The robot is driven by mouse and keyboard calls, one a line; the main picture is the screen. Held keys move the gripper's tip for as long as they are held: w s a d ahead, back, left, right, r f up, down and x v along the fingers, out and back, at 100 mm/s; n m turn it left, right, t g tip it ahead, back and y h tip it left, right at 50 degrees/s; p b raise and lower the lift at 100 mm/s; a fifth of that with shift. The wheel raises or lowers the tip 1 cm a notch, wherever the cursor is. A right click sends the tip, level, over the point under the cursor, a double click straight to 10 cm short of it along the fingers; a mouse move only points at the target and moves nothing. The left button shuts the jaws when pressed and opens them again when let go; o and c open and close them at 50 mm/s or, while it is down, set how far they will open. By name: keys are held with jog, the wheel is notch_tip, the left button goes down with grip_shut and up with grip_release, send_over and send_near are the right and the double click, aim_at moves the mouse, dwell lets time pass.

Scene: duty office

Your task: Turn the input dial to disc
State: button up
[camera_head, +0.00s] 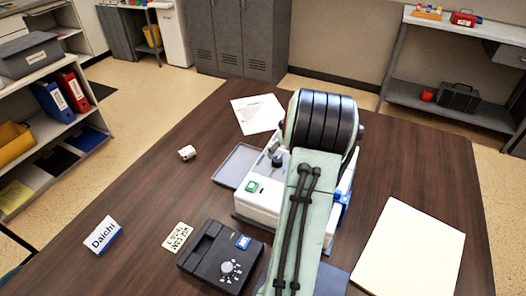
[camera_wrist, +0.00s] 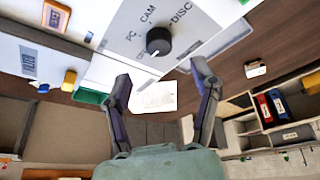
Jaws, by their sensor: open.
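A black box with a pale knob (camera_head: 230,268), a label card (camera_head: 178,237), a name card (camera_head: 102,236), a small white object (camera_head: 187,152) and paper sheets (camera_head: 412,250) lie on the dark wooden table (camera_head: 150,200). A grey tray (camera_head: 238,164) sits beside the white device. The table's left part is mostly clear.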

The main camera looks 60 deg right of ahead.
aim_at(278, 160)
jog(key=x, duration=0.6)
jog(key=shift+d+f, duration=0.1)
jog(key=shift+f, duration=0.1)
jog(key=shift+c, duration=0.4)
grip_shut()
